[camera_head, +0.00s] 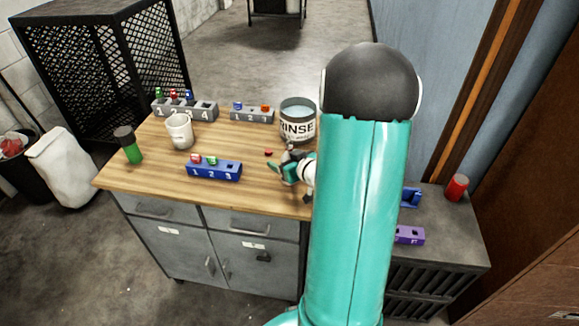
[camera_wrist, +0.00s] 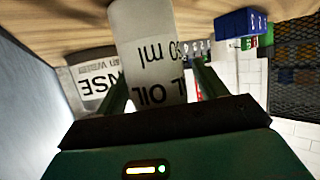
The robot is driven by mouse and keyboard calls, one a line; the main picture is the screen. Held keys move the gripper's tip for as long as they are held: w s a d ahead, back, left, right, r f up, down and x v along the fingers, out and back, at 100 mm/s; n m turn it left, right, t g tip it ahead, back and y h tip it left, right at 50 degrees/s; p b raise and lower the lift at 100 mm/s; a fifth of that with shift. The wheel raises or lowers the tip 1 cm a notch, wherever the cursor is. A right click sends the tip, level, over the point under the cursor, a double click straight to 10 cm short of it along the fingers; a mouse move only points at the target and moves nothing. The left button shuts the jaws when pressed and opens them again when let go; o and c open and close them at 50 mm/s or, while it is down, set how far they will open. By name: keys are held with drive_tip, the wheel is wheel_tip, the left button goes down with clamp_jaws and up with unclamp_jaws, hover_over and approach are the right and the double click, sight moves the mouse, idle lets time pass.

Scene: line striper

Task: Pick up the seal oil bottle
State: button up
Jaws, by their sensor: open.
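The seal oil bottle (camera_wrist: 148,45) is a pale grey, round bottle with dark lettering, of which "L OIL" and "50 ml" show upside down in the wrist view. It stands large and close in front of my gripper (camera_wrist: 160,82), whose fingers are open, one on each side of it. The part of the bottle nearest the palm is hidden behind the gripper body. I cannot tell whether a finger touches it. In the head view my gripper (camera_head: 288,172) is low over the wooden worktop (camera_head: 255,192), and the bottle cannot be made out clearly there.
A RINSE jar (camera_head: 297,121) stands behind my gripper. A blue numbered block (camera_head: 213,170), a white cup (camera_head: 180,131) and a green bottle (camera_head: 129,146) stand to the left. Grey numbered blocks (camera_head: 252,114) line the back. My arm hides the worktop's right side.

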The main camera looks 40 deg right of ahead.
drive_tip(key=c, duration=1.2)
drive_tip(key=shift+o, duration=0.2)
